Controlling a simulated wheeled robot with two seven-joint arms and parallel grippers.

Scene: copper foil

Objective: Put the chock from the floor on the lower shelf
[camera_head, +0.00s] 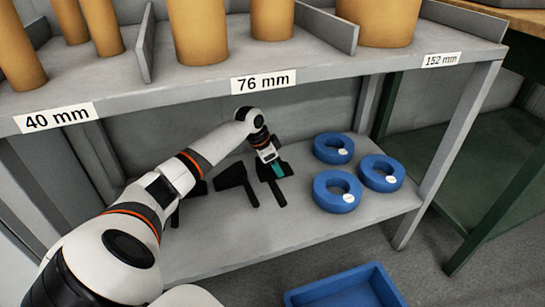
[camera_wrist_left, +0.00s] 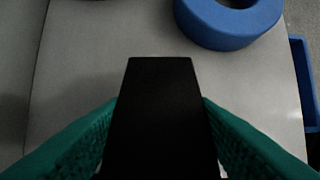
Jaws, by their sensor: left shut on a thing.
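My left arm reaches in under the upper shelf, and my left gripper (camera_head: 270,167) is over the lower shelf (camera_head: 225,240). It is shut on a black chock (camera_head: 276,190), with teal fingers on both sides of it. In the left wrist view the chock (camera_wrist_left: 162,115) is a dark block between the fingers, above the grey shelf surface. I cannot tell whether it touches the shelf. Another black chock (camera_head: 236,177) lies just left of it, and more black pieces are partly hidden behind my arm. My right gripper is not in view.
Three blue rings (camera_head: 337,192) lie to the right on the lower shelf; one ring (camera_wrist_left: 228,22) is close in the wrist view. A blue bin (camera_head: 345,290) is on the floor in front. The upper shelf (camera_head: 190,85) with cardboard tubes overhangs the arm. The lower shelf's front is clear.

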